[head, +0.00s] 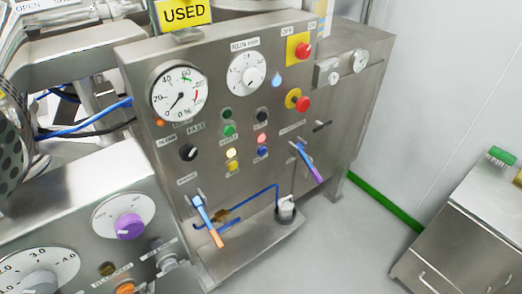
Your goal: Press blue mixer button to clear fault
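A small blue button (262,152) sits on the steel control panel (215,75) in the head view, low in the right column of small buttons and lamps. Directly above it is a pinkish-red lamp (262,138) that looks lit. A black button (262,116) is higher in the same column. The label by the blue button is too small to read. Neither of my grippers shows in the view, and nothing covers the blue button.
Left of it are a bright yellow lamp (231,153) and a green button (228,130). Red mushroom buttons (303,104) are at upper right. A blue-orange lever (206,218) and a purple lever (308,163) stick out below.

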